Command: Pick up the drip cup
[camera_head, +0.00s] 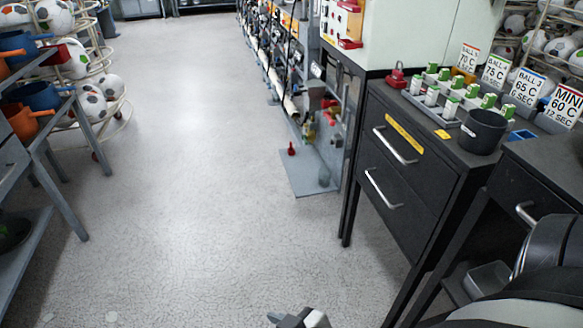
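A dark, open-topped cup (482,132) stands upright on the black cabinet at the right. I cannot tell for sure which of the two is the drip cup. Part of a grey and black gripper (300,319), probably my right one, shows at the bottom edge, well apart from both. Its fingers are mostly cut off, so its opening is hidden. My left gripper is not in view.
The black drawer cabinet (410,185) bears a rack of green-and-white bottles (447,95) and several temperature signs. The grey floor plate (303,181) adjoins a machine stand. A blue-grey shelf (60,190) stands at the left. The floor between is clear.

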